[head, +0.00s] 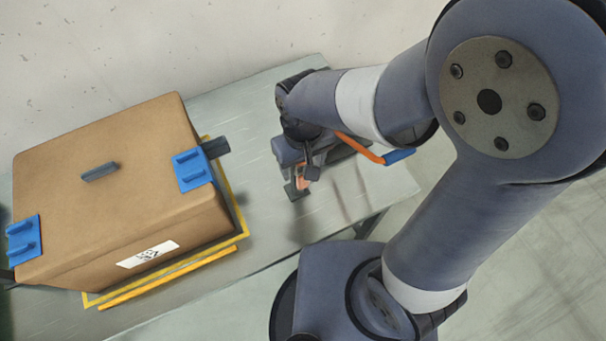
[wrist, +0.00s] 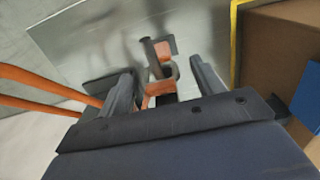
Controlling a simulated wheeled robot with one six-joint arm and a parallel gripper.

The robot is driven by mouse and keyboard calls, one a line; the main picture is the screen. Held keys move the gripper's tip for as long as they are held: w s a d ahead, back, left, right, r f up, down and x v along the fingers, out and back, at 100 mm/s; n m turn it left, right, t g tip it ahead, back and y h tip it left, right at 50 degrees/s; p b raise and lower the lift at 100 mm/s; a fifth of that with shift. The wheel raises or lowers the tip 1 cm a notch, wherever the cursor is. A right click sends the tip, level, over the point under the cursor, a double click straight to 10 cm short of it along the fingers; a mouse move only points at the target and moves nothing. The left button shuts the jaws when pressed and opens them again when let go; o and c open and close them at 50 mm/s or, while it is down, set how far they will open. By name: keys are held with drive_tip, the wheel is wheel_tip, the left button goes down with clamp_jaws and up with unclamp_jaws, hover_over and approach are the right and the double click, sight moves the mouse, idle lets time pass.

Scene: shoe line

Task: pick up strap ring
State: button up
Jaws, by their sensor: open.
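My gripper (head: 300,168) is open above the table, pointing down, to the right of the carton. In the wrist view my gripper (wrist: 162,66) has its two dark fingers spread. A small orange and dark piece (wrist: 158,88) shows between them, apart from both fingers in the picture. It may be the strap ring, but its shape is partly hidden and I cannot be sure. In the head view its orange part (head: 303,182) shows just below my gripper, mostly covered by it. I cannot tell the height gap.
A brown carton (head: 110,200) with blue corner pieces (head: 193,169) stands on a yellow-edged base (head: 240,222) at the left. A long orange handle (head: 358,147) with a blue end lies close right of my gripper. The grey table (head: 255,100) is bare behind the carton.

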sight(302, 183)
drive_tip(key=shift+f, duration=1.65)
drive_tip(key=shift+c, duration=0.3)
drive_tip(key=c, duration=1)
